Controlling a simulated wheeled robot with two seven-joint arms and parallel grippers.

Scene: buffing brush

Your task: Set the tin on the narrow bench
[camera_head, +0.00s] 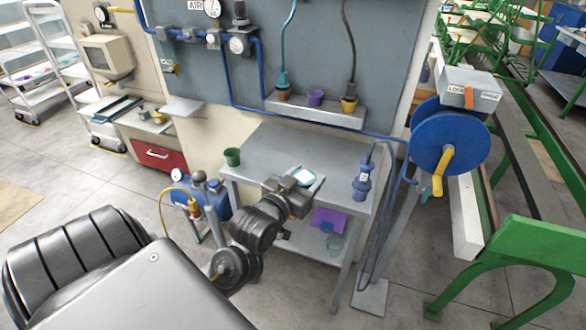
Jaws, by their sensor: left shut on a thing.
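The narrow bench (270,145) is a grey metal table with a lower shelf, standing against the panel wall. My left gripper (303,182) is over the front part of its top, shut on a small pale, teal-edged thing that looks like the tin (306,176). The gripper and wrist hide part of the tin. I cannot tell whether the tin touches the bench top. My right gripper is not in view.
A green cup (232,157) stands at the bench's left edge. A purple box (329,221) is on the lower shelf. A wall ledge (315,111) holds small pots. The bench top's back middle is clear.

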